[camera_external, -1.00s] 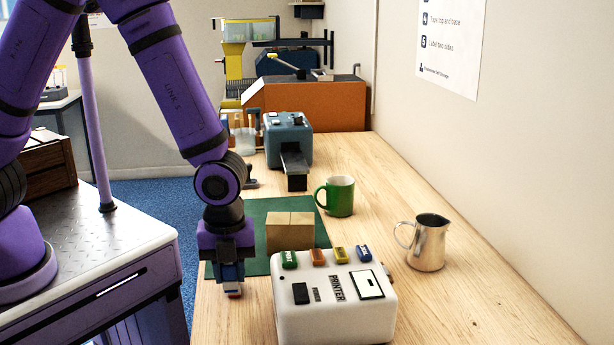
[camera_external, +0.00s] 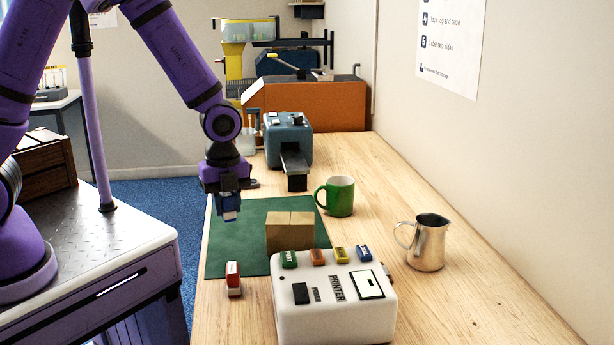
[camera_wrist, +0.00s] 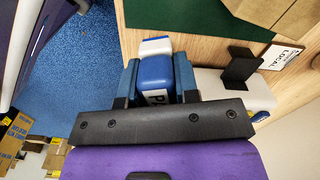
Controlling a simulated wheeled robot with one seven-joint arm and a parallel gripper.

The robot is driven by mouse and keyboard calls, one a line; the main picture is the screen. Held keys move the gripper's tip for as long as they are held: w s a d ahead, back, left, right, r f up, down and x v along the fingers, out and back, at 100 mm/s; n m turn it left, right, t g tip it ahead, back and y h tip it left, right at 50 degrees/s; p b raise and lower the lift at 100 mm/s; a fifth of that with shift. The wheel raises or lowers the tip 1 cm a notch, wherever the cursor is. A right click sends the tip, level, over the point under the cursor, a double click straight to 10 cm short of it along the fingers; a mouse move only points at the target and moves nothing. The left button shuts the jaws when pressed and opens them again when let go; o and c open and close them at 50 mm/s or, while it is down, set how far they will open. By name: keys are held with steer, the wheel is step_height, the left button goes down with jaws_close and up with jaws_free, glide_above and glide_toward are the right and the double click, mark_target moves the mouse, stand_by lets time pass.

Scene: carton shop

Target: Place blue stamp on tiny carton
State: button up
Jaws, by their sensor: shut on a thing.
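My gripper (camera_external: 229,205) is shut on the blue stamp (camera_external: 230,216) and holds it in the air above the left edge of the green mat. In the wrist view the blue stamp (camera_wrist: 155,72) sits between the two blue fingers, with a white part at its far end. The tiny carton (camera_external: 291,231) is a small brown box on the green mat (camera_external: 235,262), to the right of and nearer the camera than my gripper. The carton's top looks closed, with a seam across it.
A red and white stamp (camera_external: 233,278) stands on the table left of the white printer (camera_external: 335,310), which has several coloured blocks along its back edge. A green mug (camera_external: 340,196), a metal pitcher (camera_external: 428,245) and a blue-grey machine (camera_external: 288,140) stand on the wooden table.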

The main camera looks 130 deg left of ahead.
steer(key=s+a+r+n, duration=0.1)
steer(key=s+a, duration=0.2)
steer(key=s, duration=0.3)
glide_above(290, 218)
steer(key=shift+s+d+f, duration=0.1)
steer(key=shift+d+f, duration=0.05)
steer(key=shift+f, duration=0.5)
steer(key=shift+w+f, duration=0.2)
steer(key=shift+f, duration=1.6)
steer(key=shift+f, duration=0.1)
steer(key=o, duration=0.9)
